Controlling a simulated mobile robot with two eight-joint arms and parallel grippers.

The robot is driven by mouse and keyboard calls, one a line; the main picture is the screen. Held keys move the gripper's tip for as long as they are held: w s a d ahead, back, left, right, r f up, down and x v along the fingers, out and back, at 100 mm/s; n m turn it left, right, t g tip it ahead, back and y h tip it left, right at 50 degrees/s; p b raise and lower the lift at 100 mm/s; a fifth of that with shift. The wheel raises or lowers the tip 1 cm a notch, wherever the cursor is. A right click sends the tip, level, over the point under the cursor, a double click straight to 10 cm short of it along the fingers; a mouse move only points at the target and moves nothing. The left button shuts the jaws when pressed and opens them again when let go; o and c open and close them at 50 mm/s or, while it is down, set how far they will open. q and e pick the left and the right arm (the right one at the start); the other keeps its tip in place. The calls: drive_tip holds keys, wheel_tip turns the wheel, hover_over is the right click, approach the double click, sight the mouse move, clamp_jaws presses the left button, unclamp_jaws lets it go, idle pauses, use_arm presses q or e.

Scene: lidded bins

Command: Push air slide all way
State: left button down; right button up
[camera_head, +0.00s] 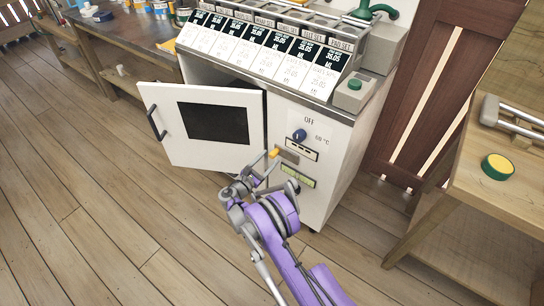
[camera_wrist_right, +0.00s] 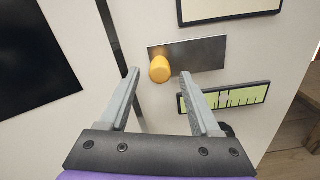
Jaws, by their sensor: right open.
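The air slide is a yellow-orange knob (camera_wrist_right: 160,69) on a dark metal plate (camera_wrist_right: 205,54) on the white cabinet front. In the right wrist view the knob sits at the left end of the plate. The knob (camera_head: 273,153) also shows in the head view, just beyond my right gripper (camera_head: 264,172). My right gripper (camera_wrist_right: 159,76) is open, with its fingers on either side of the knob in the picture. I cannot tell whether a finger touches it. My left gripper is not in view.
The cabinet's white door (camera_head: 174,141) stands open to the left. A dial (camera_head: 299,135) and a green-yellow gauge (camera_head: 294,170) sit above and below the slide. A wooden table (camera_head: 515,205) stands at the right. The wooden floor (camera_head: 110,235) at front left is clear.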

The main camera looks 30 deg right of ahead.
sight(271, 157)
drive_tip(key=shift+x, duration=1.6)
clamp_jaws()
